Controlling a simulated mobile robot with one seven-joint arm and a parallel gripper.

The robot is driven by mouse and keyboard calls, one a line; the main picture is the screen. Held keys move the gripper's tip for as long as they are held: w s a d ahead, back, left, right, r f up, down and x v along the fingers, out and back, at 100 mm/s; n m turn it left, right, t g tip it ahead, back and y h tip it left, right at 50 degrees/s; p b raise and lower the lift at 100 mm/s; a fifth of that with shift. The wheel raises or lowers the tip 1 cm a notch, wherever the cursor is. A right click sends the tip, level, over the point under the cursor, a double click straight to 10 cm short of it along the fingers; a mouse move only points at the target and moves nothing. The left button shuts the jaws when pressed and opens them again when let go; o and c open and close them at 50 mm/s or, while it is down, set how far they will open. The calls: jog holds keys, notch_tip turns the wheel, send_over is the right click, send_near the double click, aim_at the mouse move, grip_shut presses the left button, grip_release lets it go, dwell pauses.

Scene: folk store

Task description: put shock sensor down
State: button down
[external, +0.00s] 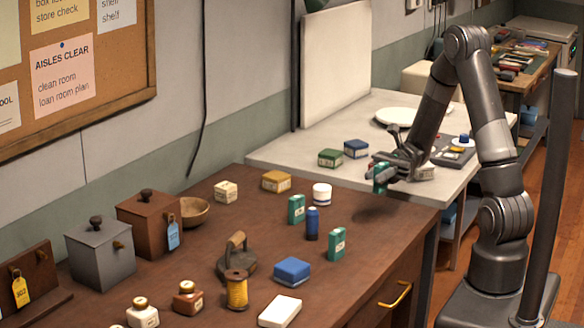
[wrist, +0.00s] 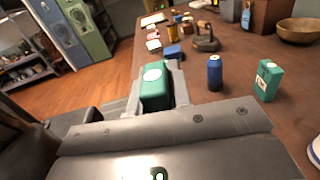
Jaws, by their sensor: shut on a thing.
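My gripper (external: 382,174) is shut on a small teal box, which I take to be the shock sensor (external: 380,182). It is held above the far right end of the brown table (external: 370,240), with a shadow on the tabletop below. In the wrist view, the shock sensor (wrist: 155,90) sits between both fingers of my gripper (wrist: 157,84), its pale round mark showing. Two similar teal boxes stand on the table, one further back (external: 296,209) and one nearer the front edge (external: 336,244).
A blue bottle (external: 312,223), a white jar (external: 321,194) and a blue box (external: 292,271) stand near the teal boxes. A flat iron (external: 237,260) is further left. The pale table (external: 290,155) behind holds a green box (external: 330,158) and a dark blue box (external: 356,148). The brown table's right end looks clear.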

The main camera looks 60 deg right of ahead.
jog(key=w+a+r+m+t+h, duration=0.2)
jog(key=w+a+t, duration=0.15)
jog(key=w, duration=0.95)
jog(key=w+a+r+m+t+h, duration=0.1)
jog(key=w+a+r+m+t, duration=0.3)
jog(key=w, duration=0.8)
jog(key=w+a+r+m+t+h, duration=0.1)
jog(key=w+a+t+h, duration=0.3)
jog(key=w, duration=0.9)
jog(key=w+a+f+y, duration=0.2)
jog(key=w+a+f, duration=0.1)
jog(key=a+f, duration=0.7)
jog(key=shift+w+a+f+m+g, duration=0.3)
jog(key=shift+w+a+g, duration=0.15)
jog(key=shift+a, duration=0.75)
jog(key=shift+f, duration=0.1)
jog(key=shift+f, duration=0.45)
jog(key=c, duration=1.3)
grip_release()
